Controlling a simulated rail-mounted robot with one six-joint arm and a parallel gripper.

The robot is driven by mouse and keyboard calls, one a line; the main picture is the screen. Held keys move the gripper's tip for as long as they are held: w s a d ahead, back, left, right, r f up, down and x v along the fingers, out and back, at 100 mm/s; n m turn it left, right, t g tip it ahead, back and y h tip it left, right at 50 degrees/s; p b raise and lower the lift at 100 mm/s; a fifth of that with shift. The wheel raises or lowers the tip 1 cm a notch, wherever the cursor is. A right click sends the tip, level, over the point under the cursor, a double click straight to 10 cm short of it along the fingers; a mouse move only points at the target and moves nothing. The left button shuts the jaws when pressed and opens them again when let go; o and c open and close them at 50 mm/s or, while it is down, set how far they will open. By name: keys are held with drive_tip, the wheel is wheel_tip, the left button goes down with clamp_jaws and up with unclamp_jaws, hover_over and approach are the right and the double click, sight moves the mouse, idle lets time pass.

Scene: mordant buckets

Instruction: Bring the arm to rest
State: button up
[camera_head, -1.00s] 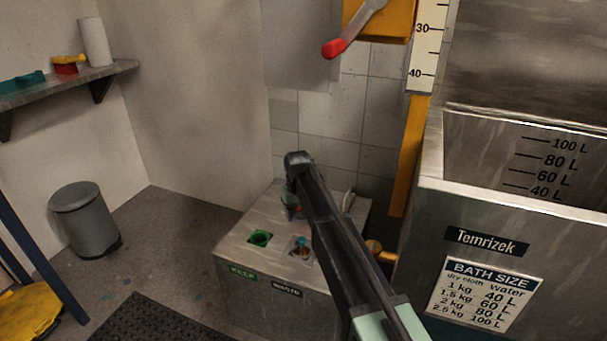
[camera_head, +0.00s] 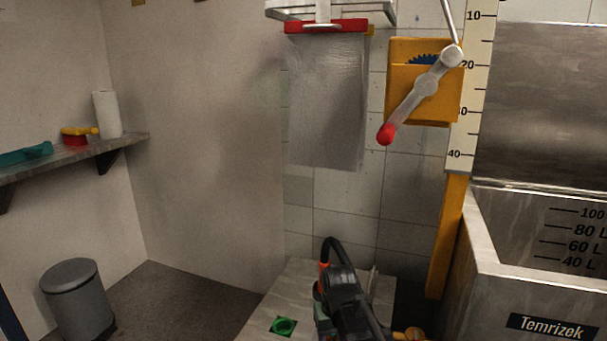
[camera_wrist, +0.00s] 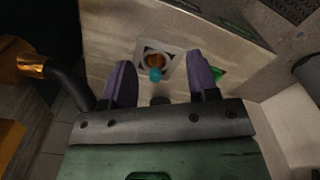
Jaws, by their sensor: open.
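My gripper shows in the wrist view (camera_wrist: 161,82) with its two purple fingers spread wide and nothing held between them. Beyond the fingers is a grey stone-like bench top, with a square opening (camera_wrist: 146,50) that holds a teal-tipped orange-brown item (camera_wrist: 156,70). The gap between the fingers and that item cannot be judged exactly. In the head view my dark arm stands over the bench at the bottom centre, and its fingers are hidden there.
The bench (camera_head: 262,320) has a green-lined hole (camera_head: 283,326). A grey bin (camera_head: 76,300) and wall shelf (camera_head: 75,155) are at left. Open floor lies between bin and bench.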

drive_tip(key=s+d+m, duration=0.2)
drive_tip(key=s+d, duration=0.7)
drive_tip(key=s, duration=0.4)
wheel_tip(320, 180, up, 30)
drive_tip(key=w+p, duration=0.1)
drive_tip(key=p, duration=2.8)
drive_tip(key=shift+w+d+f+p, duration=0.15)
drive_tip(key=shift+w+f+p, duration=0.05)
drive_tip(key=shift+w+p, duration=0.1)
